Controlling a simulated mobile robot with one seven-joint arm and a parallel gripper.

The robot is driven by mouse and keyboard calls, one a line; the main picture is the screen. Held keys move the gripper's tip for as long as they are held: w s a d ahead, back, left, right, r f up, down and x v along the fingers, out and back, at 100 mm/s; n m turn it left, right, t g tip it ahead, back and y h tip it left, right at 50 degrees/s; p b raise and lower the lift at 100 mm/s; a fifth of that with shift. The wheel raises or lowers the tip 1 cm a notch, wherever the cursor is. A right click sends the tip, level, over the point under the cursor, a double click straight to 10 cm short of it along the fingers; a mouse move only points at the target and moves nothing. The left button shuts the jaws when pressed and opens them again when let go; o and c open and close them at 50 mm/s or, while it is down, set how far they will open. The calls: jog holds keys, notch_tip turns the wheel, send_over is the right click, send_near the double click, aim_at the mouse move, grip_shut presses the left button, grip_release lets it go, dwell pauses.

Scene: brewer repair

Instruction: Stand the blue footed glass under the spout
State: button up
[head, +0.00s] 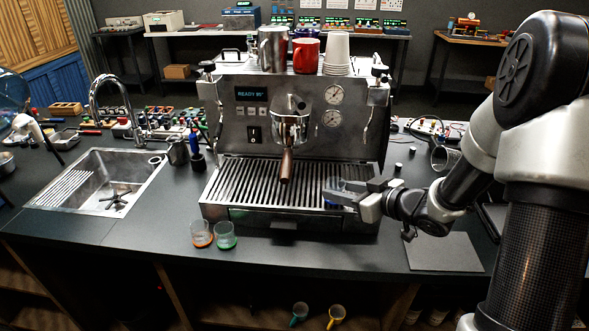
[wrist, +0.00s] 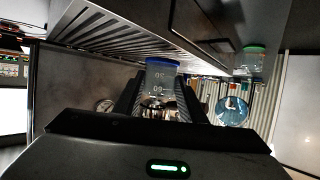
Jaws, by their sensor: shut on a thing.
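The blue footed glass (head: 331,204) is at the right part of the drip tray (head: 250,190), mostly hidden by my fingers in the head view. Its blue foot is low, so it looks upright. My gripper (head: 338,191) is shut around it from the right. In the wrist view, which looks upside down, the glass (wrist: 162,74) sits between both fingers with its blue foot at the top. I cannot tell whether it touches the grate. The spout area under the portafilter (head: 287,130) is to the left of the glass and higher; its wooden handle (head: 286,166) points forward and down.
An orange-footed glass (head: 202,235) and a green-footed glass (head: 225,237) stand on the counter before the machine's front left. A metal jug (head: 272,47), red mug (head: 306,55) and white cups (head: 337,53) are on top. The middle of the grate is clear.

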jog(key=b, duration=0.2)
send_over(295, 176)
jog(key=s+d, duration=0.2)
jog(key=s, duration=0.1)
jog(key=shift+w+d, duration=0.1)
jog(key=shift+d, duration=0.1)
jog(key=w+a, duration=0.2)
jog(key=shift+w+a, duration=0.35)
jog(key=shift+w, duration=0.05)
jog(key=shift+f+b, duration=0.85)
jog(key=shift+b, duration=0.1)
jog(key=shift+d, duration=0.1)
jog(key=shift+r, duration=0.1)
jog(key=shift+f, duration=0.25)
jog(key=o, duration=1.1)
jog(key=shift+r, duration=0.15)
